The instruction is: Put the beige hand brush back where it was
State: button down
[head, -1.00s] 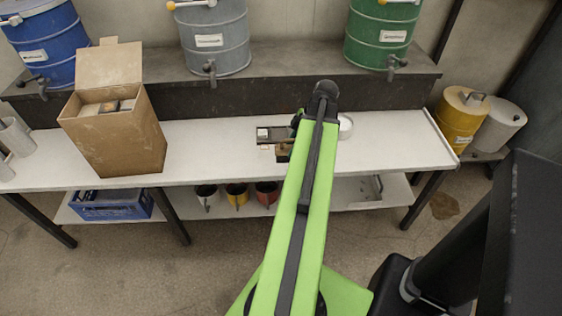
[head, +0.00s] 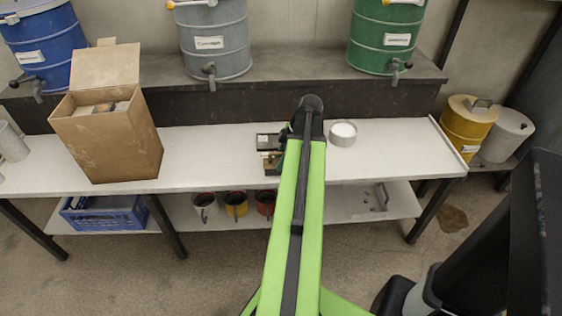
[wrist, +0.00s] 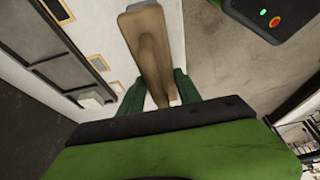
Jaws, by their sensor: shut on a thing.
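The beige hand brush (wrist: 147,45) shows in the wrist view as a long brownish-beige piece between my green fingers. My gripper (wrist: 159,88) is shut on it, and the brush extends forward from the fingers over the white bench. In the head view my own arm hides most of my gripper. A small brownish part shows left of the arm's end, beside a dark tray (head: 268,141); I cannot tell for sure whether it is the brush. Whether the brush touches the bench is unclear.
The white bench (head: 385,150) holds an open cardboard box (head: 110,140) at left and a round white bowl (head: 343,134) right of my arm. Blue, grey and green drums stand on the shelf behind. Several mugs sit below. The bench's right part is clear.

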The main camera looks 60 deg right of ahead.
jog(key=shift+f, duration=0.2)
jog(key=c, duration=0.8)
grip_release()
jog(key=shift+c, duration=0.2)
jog(key=shift+r, duration=0.1)
jog(key=p+v, duration=1.1)
jog(key=v, duration=0.1)
jog(key=shift+w+r, duration=0.1)
jog(key=shift+r, duration=0.15)
jog(key=shift+f, duration=0.1)
